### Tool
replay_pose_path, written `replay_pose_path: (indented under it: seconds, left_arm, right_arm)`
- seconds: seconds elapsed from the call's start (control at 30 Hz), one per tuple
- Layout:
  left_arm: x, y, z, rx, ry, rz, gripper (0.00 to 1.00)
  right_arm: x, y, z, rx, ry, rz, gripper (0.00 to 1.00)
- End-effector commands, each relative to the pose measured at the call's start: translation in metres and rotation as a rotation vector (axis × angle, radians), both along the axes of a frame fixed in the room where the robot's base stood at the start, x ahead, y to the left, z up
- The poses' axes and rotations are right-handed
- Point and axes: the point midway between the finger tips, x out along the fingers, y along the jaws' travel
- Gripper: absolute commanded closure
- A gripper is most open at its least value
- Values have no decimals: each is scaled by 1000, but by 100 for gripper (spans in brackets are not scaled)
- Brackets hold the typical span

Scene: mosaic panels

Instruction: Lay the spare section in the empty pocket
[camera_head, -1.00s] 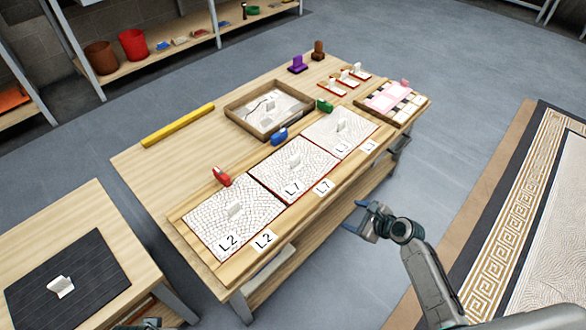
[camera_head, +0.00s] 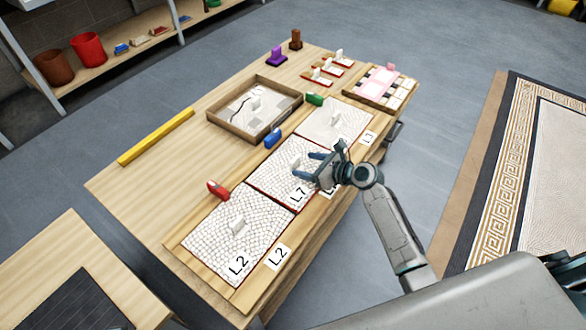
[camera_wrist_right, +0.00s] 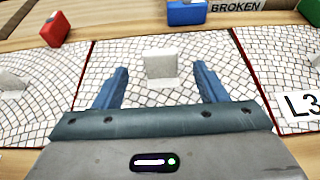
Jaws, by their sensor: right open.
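Three white mosaic panels with upright knobs lie in a row in the wooden rack on the table: the L2 panel (camera_head: 217,247), the L7 panel (camera_head: 265,180) and the L3 panel (camera_head: 322,117). All three places there look filled; I see no bare pocket. I cannot tell which piece is the spare section. My right gripper (camera_head: 308,165) is open over the L7 panel. In the right wrist view its fingers (camera_wrist_right: 160,84) stand apart, left and right of the L7 panel's pale knob (camera_wrist_right: 160,65), with gaps on both sides. My left gripper is out of view.
A wooden tray (camera_head: 287,124) with a patterned piece stands behind the row; a BROKEN label (camera_wrist_right: 235,6) shows beside it. Red (camera_head: 217,190), blue (camera_head: 271,140) and green (camera_head: 314,99) blocks sit along the row's back edge. A yellow bar (camera_head: 156,137) lies at left.

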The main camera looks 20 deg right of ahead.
Motion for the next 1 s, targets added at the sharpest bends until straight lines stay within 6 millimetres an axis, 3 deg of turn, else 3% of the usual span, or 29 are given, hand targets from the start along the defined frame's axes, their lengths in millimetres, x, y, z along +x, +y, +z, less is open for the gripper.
replay_pose_path:
  seconds: [0.5,0.83,1.0]
  left_arm:
    - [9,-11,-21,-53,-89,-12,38]
    - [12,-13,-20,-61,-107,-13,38]
    - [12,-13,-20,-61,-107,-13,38]
  right_arm:
    - [45,33,-25,1,-2,0,35]
    - [51,38,-28,-1,-1,0,35]
    - [51,38,-28,-1,-1,0,66]
